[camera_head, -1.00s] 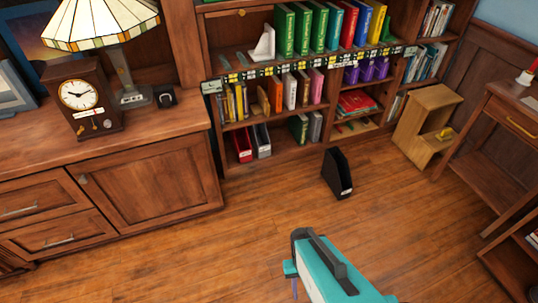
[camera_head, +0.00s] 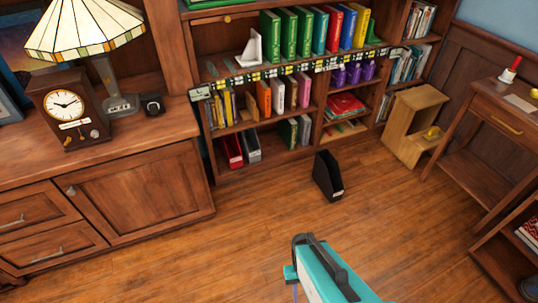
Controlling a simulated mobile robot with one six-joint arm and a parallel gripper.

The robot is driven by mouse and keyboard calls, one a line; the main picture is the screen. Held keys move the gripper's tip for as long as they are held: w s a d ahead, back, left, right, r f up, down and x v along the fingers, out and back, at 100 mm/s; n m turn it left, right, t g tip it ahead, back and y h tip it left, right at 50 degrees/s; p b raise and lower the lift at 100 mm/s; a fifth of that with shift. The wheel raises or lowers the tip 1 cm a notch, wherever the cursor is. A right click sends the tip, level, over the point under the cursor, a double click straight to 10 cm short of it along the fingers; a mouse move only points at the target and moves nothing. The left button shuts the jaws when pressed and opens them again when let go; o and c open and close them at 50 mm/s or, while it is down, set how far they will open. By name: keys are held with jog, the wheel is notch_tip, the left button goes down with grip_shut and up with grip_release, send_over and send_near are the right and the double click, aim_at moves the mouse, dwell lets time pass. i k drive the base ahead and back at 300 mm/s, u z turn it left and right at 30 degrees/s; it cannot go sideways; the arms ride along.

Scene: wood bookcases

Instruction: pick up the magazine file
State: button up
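A black magazine file (camera_head: 327,176) stands upright on the wooden floor, in front of the bookcase and right of the middle of the view. A pale label shows low on its front edge. A teal and dark part of my own arm shows at the bottom of the view, apart from the file and nearer to me. My gripper's fingers cannot be made out, so I cannot see whether they are open or shut.
The bookcase (camera_head: 262,170) behind holds binders and books. A wooden step stool (camera_head: 408,128) stands to the file's right. A side table (camera_head: 488,115) is at the far right, a cabinet (camera_head: 140,190) with lamp and clock at left. The floor (camera_head: 235,255) around the file is clear.

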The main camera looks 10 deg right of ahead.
aim_at(230, 145)
jog(key=z, duration=0.05)
jog(key=i, duration=0.9)
jog(key=u, duration=0.05)
